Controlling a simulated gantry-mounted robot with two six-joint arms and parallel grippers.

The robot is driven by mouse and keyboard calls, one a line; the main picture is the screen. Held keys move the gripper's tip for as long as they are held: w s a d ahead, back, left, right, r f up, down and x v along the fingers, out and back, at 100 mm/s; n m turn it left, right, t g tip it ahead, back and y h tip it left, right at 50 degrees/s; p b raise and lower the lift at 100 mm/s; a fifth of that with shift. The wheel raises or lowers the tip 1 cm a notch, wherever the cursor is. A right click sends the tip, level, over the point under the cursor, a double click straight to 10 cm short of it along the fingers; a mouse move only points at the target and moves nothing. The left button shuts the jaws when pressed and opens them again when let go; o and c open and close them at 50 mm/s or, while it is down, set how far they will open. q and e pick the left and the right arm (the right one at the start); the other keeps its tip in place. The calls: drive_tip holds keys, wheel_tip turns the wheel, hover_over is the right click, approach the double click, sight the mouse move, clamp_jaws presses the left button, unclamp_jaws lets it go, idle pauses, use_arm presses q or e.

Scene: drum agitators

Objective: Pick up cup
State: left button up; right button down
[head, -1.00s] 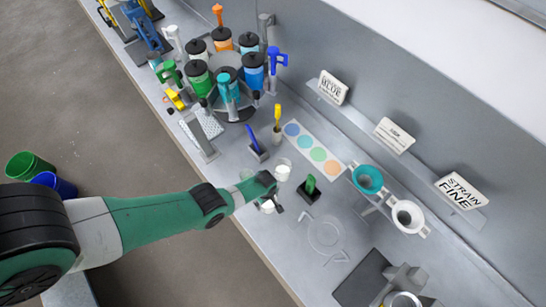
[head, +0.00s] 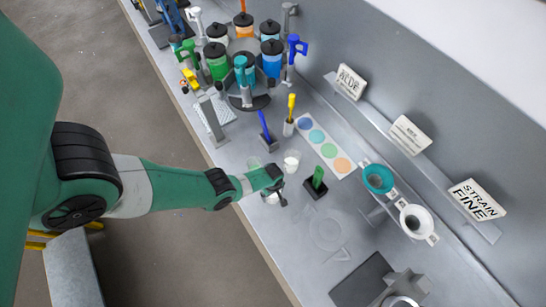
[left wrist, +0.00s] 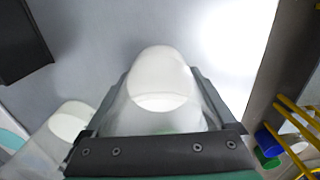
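A small translucent cup with white content (left wrist: 165,85) stands between the two fingers of my left gripper (left wrist: 165,100) in the left wrist view. In the head view my left gripper (head: 277,184) is low over the bench, and a cup (head: 270,197) shows just below it, partly hidden. The fingers flank the cup closely; I cannot tell whether they press on it. A second similar cup (head: 291,160) stands just beyond the gripper; a cup also shows left of the fingers in the left wrist view (left wrist: 72,122). My right gripper is not in view.
A fainter clear cup (head: 254,163) stands nearby. A green item in a black holder (head: 317,181) is close on the right. A strip of coloured circles (head: 325,146), teal funnel (head: 378,178) and white funnel (head: 416,220) lie farther right. A carousel of drums (head: 240,62) stands behind.

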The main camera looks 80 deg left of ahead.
use_arm(q)
drive_tip(key=c, duration=0.8)
drive_tip(key=shift+c, duration=0.2)
drive_tip(key=shift+r, duration=0.2)
